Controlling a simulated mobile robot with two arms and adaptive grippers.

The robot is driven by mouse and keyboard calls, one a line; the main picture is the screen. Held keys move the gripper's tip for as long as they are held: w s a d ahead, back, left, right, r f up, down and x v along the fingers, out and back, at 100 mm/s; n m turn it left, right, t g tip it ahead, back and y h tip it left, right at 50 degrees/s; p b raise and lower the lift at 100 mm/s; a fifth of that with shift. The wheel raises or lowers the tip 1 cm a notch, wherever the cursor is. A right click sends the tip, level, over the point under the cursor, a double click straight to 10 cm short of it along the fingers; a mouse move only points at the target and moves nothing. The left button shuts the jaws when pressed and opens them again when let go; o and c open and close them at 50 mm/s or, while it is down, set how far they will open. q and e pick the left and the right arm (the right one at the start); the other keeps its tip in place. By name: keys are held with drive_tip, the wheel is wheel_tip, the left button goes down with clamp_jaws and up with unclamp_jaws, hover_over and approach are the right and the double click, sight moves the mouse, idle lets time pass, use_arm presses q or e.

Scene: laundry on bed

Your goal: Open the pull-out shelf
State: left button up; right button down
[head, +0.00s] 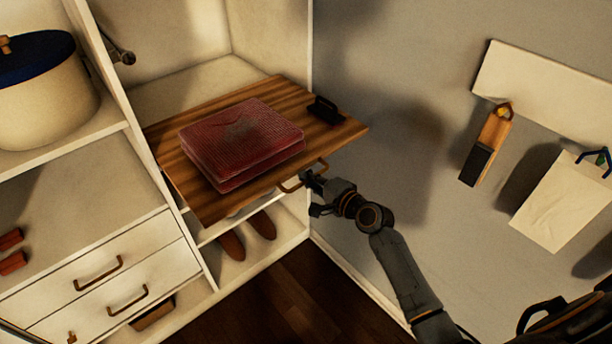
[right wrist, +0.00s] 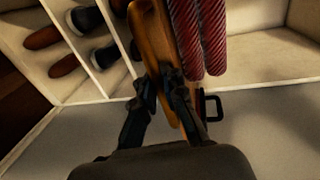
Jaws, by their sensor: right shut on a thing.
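The wooden pull-out shelf (head: 335,133) sticks out of the white closet in the head view, with its front edge well past the closet frame. A curved brass-coloured handle (head: 290,188) sits on its front edge. My right gripper (head: 312,180) is shut on this handle at the shelf's front. In the right wrist view its fingers (right wrist: 165,90) reach up to the shelf's wooden edge (right wrist: 150,35); the grip itself is partly hidden. A red folded textile (head: 240,140) lies on the shelf, beside a small black object (head: 325,110). My left gripper is not in view.
White drawers (head: 105,275) are at the lower left. Brown shoes (head: 262,225) stand on a rack below the shelf. A round cream box with a blue lid (head: 45,95) is at the upper left. The dark floor (head: 310,300) in front is clear.

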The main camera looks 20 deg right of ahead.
drive_tip(key=c, duration=1.4)
unclamp_jaws()
drive_tip(key=shift+c, duration=0.2)
drive_tip(key=v, duration=1.2)
